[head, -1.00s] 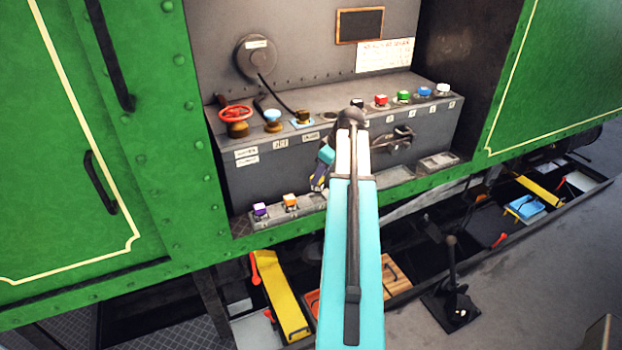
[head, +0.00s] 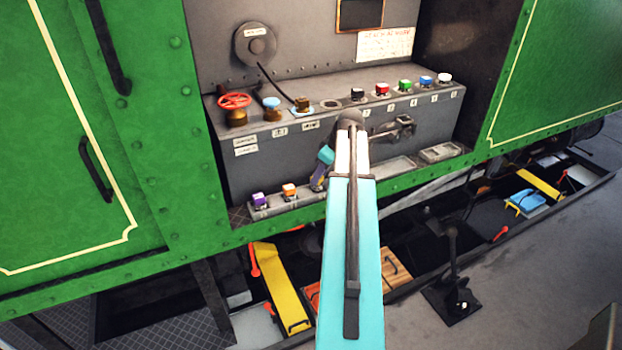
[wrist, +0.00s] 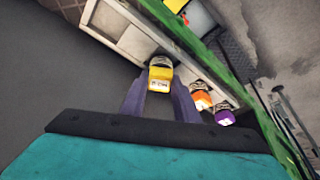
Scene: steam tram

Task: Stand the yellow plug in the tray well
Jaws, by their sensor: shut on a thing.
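The yellow plug (wrist: 159,77) is between the fingers of my gripper (wrist: 160,98) in the wrist view, its labelled end facing the camera. The gripper is shut on it. The plug is over or at the pale tray (wrist: 128,42); I cannot tell whether it touches a well. An orange plug (wrist: 201,98) and a purple plug (wrist: 223,117) stand in the tray beside it. In the head view my gripper (head: 319,182) is low at the front of the grey cabinet, partly behind my arm, and the yellow plug is hidden. The tray (head: 270,209) shows left of it.
The grey cabinet (head: 275,165) rises behind the tray. A red handwheel (head: 235,101) and several coloured knobs stand on its top. A lever (head: 405,126) juts from its front. Green tram panels (head: 165,120) flank the opening. Below is a trough with a yellow chute (head: 281,290).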

